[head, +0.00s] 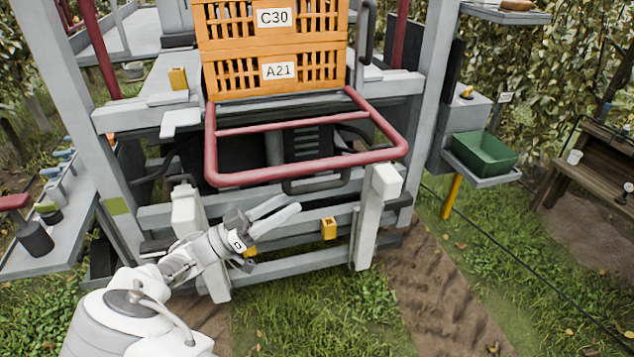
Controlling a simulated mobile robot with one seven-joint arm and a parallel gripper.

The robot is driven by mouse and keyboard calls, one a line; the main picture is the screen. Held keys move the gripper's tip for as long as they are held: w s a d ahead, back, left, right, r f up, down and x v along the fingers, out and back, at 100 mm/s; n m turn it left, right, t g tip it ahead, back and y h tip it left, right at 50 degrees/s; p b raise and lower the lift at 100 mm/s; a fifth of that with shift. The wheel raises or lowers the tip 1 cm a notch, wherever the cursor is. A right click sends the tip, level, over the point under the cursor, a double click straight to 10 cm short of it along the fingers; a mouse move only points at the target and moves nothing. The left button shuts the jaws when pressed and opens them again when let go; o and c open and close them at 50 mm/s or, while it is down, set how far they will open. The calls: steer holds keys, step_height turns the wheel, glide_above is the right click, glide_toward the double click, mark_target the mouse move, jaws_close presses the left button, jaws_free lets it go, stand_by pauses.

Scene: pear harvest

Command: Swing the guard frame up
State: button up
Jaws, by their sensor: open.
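The guard frame (306,171) is a red tubular loop in the head view. It sticks out toward me, roughly level, in front of the orange crates and between two pale posts. My gripper (284,212) is below the frame's front bar, left of the middle. Its pale fingers point up and to the right, apart from the bar as far as I can tell. It is open and I see nothing between the fingers. My arm comes in from the lower left and hides part of the left post and lower rail.
Orange crates labelled C30 (273,18) and A21 (277,71) stand stacked behind the frame. Pale posts (376,215) flank it. A yellow block (329,228) sits on the lower rail. A green bin (484,154) is at right. Grass and a dirt strip lie in front.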

mark_target(317, 187)
steer(key=p+x, duration=0.1)
steer(key=x, duration=0.6)
steer(key=shift+w+d, duration=0.1)
steer(key=shift+d, duration=0.15)
jaws_close()
stand_by(1.1)
